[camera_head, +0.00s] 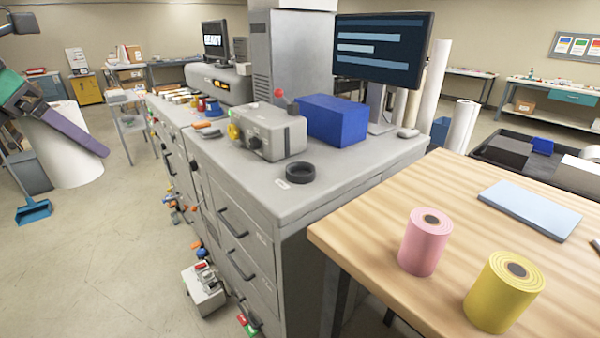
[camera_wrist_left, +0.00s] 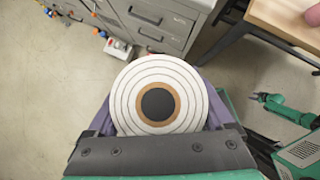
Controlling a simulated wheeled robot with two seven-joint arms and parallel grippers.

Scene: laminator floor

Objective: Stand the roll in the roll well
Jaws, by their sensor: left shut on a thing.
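A white roll (camera_head: 68,145) hangs at the far left of the head view, above the floor and slightly tilted. My left gripper (camera_head: 92,143), with purple fingers, is shut on it. In the left wrist view the roll (camera_wrist_left: 122,101) shows end-on, with pale rings, a brown core and a dark centre, between the two fingers. A short black ring (camera_head: 300,173), which looks like the roll well, sits on the near part of the grey cabinet top (camera_head: 253,185). It looks empty and is well to the right of the roll.
A grey device with knobs (camera_head: 268,133) and a blue box (camera_head: 336,119) stand behind the ring. A pink roll (camera_head: 425,245) and a yellow roll (camera_head: 503,295) stand on the wooden table (camera_head: 385,240). A grey box (camera_head: 204,290) is on the floor beside the cabinet.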

